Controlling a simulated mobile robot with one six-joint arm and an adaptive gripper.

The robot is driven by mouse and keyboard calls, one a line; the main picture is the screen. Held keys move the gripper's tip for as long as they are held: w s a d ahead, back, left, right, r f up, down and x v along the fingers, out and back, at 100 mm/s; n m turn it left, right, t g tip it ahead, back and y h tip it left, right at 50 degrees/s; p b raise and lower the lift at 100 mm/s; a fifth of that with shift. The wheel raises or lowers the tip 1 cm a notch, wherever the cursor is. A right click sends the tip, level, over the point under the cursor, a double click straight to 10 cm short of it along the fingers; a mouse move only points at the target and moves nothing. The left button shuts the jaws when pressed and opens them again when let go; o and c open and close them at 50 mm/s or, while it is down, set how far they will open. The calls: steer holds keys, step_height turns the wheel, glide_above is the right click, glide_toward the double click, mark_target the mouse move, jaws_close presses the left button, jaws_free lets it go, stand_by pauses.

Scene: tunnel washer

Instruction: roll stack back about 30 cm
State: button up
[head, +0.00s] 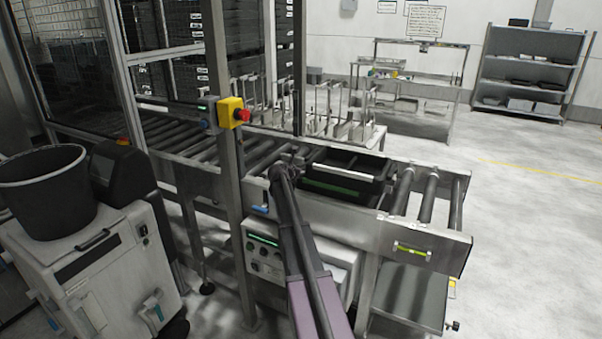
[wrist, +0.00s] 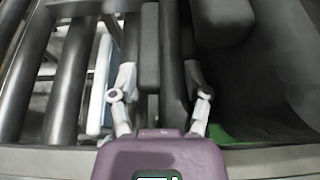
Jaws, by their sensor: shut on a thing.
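The stack shows as a black, open-topped crate (head: 343,176) on the roller conveyor, right of the upright post. It has a pale bar along its near upper side and a green strip low down. I cannot tell how many layers it has. My gripper (head: 287,160) is at the crate's left end, its arm reaching in from the front. In the wrist view my gripper (wrist: 160,75) has its fingers on either side of the crate's dark end wall (wrist: 174,60) and is shut on it. The fingertips are partly hidden against the dark wall.
The conveyor's rollers (head: 428,197) are bare to the right of the crate, and more bare rollers (head: 170,135) run left through the glazed frame. A yellow box with a red button (head: 235,113) is on the post. A black bucket (head: 45,185) stands at left. Floor at right is clear.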

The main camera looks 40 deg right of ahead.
steer(key=shift+s+d, duration=0.2)
steer(key=shift+s, duration=0.05)
steer(key=o, duration=1.3)
steer(key=shift+o, duration=0.2)
